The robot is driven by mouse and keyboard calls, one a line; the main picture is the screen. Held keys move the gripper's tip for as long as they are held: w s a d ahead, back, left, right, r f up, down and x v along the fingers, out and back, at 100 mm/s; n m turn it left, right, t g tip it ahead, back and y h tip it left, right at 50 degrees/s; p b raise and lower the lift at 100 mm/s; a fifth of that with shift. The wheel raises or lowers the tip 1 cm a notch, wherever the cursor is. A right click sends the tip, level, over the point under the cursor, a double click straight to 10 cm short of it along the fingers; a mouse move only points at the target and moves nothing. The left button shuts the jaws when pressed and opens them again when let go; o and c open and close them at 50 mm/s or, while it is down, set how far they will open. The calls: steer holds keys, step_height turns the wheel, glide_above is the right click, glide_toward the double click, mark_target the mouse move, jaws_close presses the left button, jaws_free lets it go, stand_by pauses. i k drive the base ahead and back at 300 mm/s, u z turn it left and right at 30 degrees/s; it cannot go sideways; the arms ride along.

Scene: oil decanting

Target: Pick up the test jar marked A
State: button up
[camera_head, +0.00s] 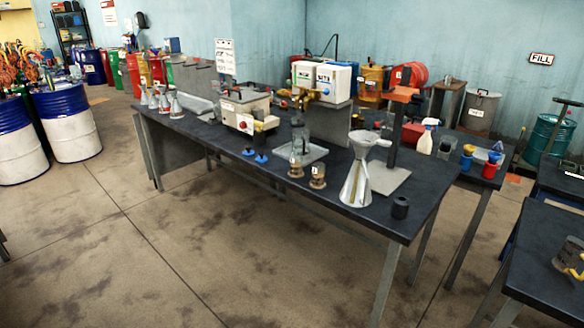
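Two small glass jars with brown contents stand side by side near the front edge of the long dark workbench (225,128). The left jar (296,169) shows no mark I can read. The right jar (317,178) has a small white label whose letter is too small to read. I cannot tell which one is marked A. Both stand upright and apart, in front of a clear glass vessel (298,137) on a grey tray. My gripper is not in view.
A large metal funnel (355,182) stands right of the jars, near a dark cylinder (400,207) and an orange-topped stand (394,138). Two blue pieces (261,158) lie to the left. Another dark table (545,262) is at lower right. The floor before the bench is clear.

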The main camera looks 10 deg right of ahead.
mark_target(296, 172)
steer(key=u, duration=0.4)
steer(key=k, duration=1.35)
steer(key=u, duration=1)
steer(key=i, duration=2.95)
steer(key=z, duration=0.2)
